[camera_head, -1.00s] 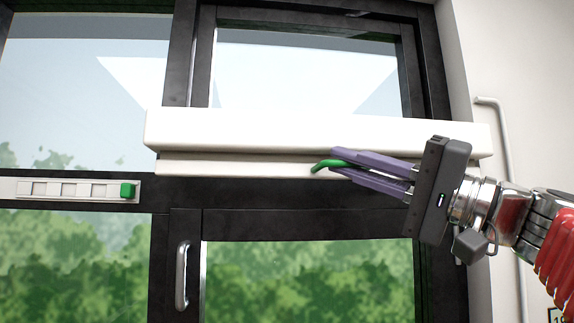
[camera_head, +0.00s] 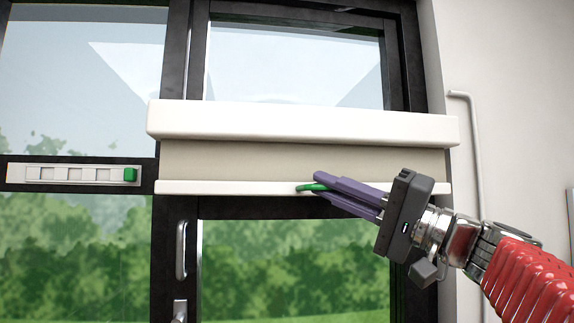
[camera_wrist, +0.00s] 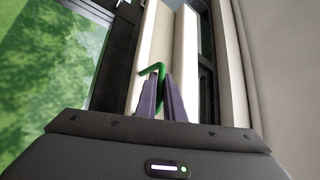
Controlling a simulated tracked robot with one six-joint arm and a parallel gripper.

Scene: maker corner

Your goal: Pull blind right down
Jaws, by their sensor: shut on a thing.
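The right blind hangs from a white cassette (camera_head: 300,122) across the window. A short strip of beige fabric (camera_head: 230,160) shows below the cassette, ending in a white bottom bar (camera_head: 220,188). A green pull handle (camera_head: 311,187) is at the bar's front. My gripper (camera_head: 318,186) has its purple fingers shut on the handle. In the wrist view the green handle (camera_wrist: 158,70) sticks out beyond the closed fingertips (camera_wrist: 162,92), in front of the pale blind. The fingers hide part of the handle.
A white slotted strip with a green slider (camera_head: 130,174) sits on the window frame at left. A door handle (camera_head: 181,250) is on the dark frame below the blind. A white pipe (camera_head: 479,200) runs down the right wall. Glass below the bar is uncovered.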

